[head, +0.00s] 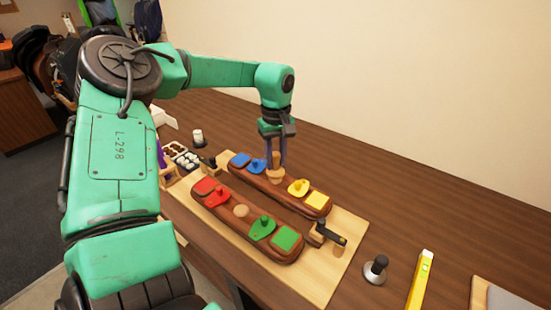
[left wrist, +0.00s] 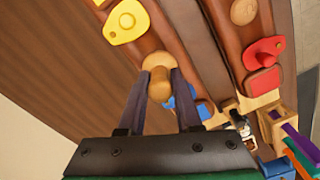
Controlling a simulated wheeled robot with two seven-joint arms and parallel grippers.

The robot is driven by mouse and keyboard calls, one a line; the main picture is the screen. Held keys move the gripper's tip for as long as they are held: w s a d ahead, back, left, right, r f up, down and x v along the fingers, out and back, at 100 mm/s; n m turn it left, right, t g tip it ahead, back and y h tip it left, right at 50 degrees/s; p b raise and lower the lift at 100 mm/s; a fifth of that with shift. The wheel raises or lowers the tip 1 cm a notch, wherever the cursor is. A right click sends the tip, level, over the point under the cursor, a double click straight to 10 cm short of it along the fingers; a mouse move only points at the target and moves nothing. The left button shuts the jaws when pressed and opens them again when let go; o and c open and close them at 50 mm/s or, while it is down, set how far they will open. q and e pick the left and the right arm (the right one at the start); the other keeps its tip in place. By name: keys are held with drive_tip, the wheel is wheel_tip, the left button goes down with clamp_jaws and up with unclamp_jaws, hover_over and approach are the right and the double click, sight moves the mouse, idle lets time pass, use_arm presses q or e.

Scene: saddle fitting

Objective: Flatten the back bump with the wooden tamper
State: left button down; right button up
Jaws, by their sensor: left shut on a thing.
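My left gripper (head: 276,158) is shut on the wooden tamper (head: 276,176), which it holds upright over the middle of the back brown leather strip (head: 255,184). The tamper also shows between the fingers in the left wrist view (left wrist: 159,84). Its foot is at or just above the leather; I cannot tell whether it touches. The back bump is hidden under the tamper. The blue pieces (head: 257,164) lie to the left of the tamper and the yellow pieces (head: 298,187) to the right. My right gripper is not in view.
The front leather strip (head: 228,210) has a round tan bump (head: 241,211) between red and green pieces. Both strips lie on a light wooden board (head: 346,236). A black-knobbed tool (head: 375,270) and a yellow level (head: 420,280) lie at right. A tray (head: 183,158) stands at left.

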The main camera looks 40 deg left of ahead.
use_arm(q)
drive_tip(key=shift+f+b, duration=0.5)
drive_tip(key=shift+f, duration=0.15)
idle(0.5)
drive_tip(key=shift+f+b, duration=0.35)
drive_tip(key=shift+b, duration=0.1)
idle(1.2)
drive_tip(key=shift+r, duration=0.1)
drive_tip(key=shift+r+p, duration=1.9)
drive_tip(key=shift+r, duration=0.65)
